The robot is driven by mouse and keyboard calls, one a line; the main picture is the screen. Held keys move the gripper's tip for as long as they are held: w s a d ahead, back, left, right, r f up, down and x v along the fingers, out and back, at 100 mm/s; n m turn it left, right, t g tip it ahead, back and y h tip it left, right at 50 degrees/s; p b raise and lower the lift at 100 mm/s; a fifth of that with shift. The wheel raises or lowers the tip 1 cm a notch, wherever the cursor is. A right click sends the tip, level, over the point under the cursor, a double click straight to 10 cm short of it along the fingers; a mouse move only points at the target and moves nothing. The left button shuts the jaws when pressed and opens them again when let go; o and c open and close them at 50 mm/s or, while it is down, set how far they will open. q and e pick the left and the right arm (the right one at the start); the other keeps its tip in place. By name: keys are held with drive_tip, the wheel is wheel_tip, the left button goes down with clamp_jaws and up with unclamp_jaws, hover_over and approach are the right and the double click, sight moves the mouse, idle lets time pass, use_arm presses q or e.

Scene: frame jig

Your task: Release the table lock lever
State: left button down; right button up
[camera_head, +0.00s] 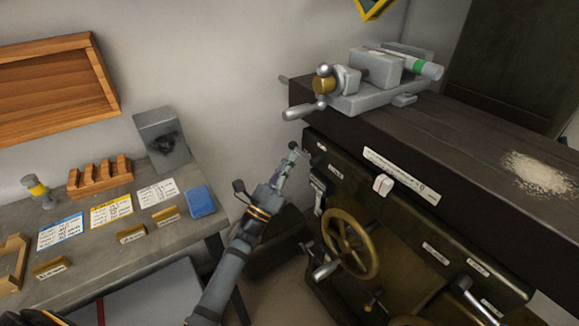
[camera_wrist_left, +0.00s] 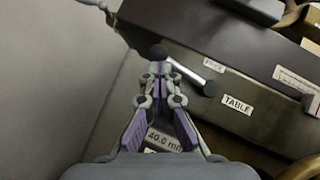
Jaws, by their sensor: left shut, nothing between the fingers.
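The table lock lever (camera_wrist_left: 186,71) is a short light rod with a black ball knob and a dark pivot, on the machine's dark side. A "TABLE" label (camera_wrist_left: 238,104) sits right of its pivot, and a smaller label (camera_wrist_left: 213,65) sits above it. In the head view the lever's knob (camera_head: 293,145) shows just beyond my left fingertips. My left gripper (camera_head: 289,159) is shut and empty; its tips (camera_wrist_left: 160,69) are right by the knob in the left wrist view. I cannot tell whether they touch it. My right gripper is out of view.
A brass handwheel (camera_head: 350,244) stands below and right of my left gripper. The dark machine table (camera_head: 440,130) carries a grey vise (camera_head: 370,80) overhead. A workbench (camera_head: 100,247) with cards, blocks and a blue box (camera_head: 201,201) is at left.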

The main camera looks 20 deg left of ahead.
sight(291, 147)
use_arm(q)
drive_tip(key=shift+s+d+r+m+h+b, duration=0.15)
drive_tip(key=shift+r+m+h+b, duration=0.35)
drive_tip(key=shift+r+b, duration=0.5)
drive_tip(key=shift+s+d+r+m+h+b, duration=0.15)
drive_tip(key=shift+r+m+h+b, duration=0.4)
drive_tip(key=shift+r+b, duration=0.45)
drive_tip(key=shift+d+r+m+h+b, duration=0.15)
drive_tip(key=shift+r+m+h+b, duration=0.2)
drive_tip(key=shift+r+m+b, duration=0.5)
drive_tip(key=shift+s+d+r+m+g+h+b, duration=0.1)
drive_tip(key=shift+r+m+g+h+b, duration=0.2)
drive_tip(key=shift+m+h, duration=0.25)
drive_tip(key=shift+s+d+r+m+g+h+b, duration=0.1)
drive_tip(key=shift+r+m+g+h+b, duration=0.15)
drive_tip(key=shift+m+h, duration=0.25)
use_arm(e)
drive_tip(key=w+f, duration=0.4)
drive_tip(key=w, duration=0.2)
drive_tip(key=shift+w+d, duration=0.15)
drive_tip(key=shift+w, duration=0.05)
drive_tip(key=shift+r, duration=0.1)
use_arm(q)
drive_tip(key=shift+s+a+f, duration=0.15)
drive_tip(key=shift+s+f, duration=0.15)
drive_tip(key=shift+f, duration=0.15)
drive_tip(key=v, duration=1.1)
